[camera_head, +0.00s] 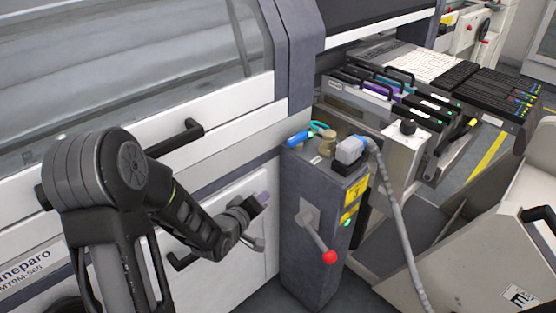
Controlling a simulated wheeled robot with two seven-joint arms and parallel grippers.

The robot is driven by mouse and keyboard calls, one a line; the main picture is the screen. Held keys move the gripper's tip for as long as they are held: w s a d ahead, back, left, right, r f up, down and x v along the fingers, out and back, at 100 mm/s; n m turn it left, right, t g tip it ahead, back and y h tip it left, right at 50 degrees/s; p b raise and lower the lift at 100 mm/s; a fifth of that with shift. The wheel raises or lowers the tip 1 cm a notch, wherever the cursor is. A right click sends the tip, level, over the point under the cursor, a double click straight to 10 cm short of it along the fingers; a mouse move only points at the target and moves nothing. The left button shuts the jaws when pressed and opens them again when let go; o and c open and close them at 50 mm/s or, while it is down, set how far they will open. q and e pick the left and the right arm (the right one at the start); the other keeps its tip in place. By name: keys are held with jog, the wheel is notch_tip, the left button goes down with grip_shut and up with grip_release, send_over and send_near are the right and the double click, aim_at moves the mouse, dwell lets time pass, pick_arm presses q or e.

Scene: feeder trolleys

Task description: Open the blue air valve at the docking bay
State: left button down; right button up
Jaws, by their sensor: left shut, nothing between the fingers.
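The blue air valve handle (299,138) lies on top of the dark grey docking post (312,220), at its left rear corner. A teal ring-shaped part (320,127) and a brass-coloured fitting (327,144) are beside it. My left gripper (262,199) is left of the post and lower than its top, in front of the white machine panel. It is shut and empty, apart from the blue handle. My right gripper is not in view.
A grey connector with a ribbed hose (398,215) sits on the post's top right. A red-knobbed lever (329,257) sticks out of its front. Feeders (410,100) stand behind at right. A black machine handle (178,138) is near my arm.

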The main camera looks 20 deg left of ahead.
aim_at(297, 139)
pick_arm(q)
notch_tip(297, 139, up, 10)
jog(key=w+n+t, duration=0.1)
jog(key=n+t, duration=0.3)
jog(key=n, duration=0.2)
jog(key=shift+w+a+f+n+h, duration=0.15)
jog(key=shift+a+n+h, duration=0.15)
jog(key=shift+a+h, duration=0.15)
jog(key=shift+w, duration=0.15)
jog(key=w, duration=0.9)
jog(key=shift+w+d+p, duration=0.25)
jog(key=shift+w+p, duration=0.1)
jog(key=shift+s+d+n+y+b, duration=0.1)
jog(key=shift+d+n+y+b, duration=0.15)
jog(key=shift+y+b, duration=0.35)
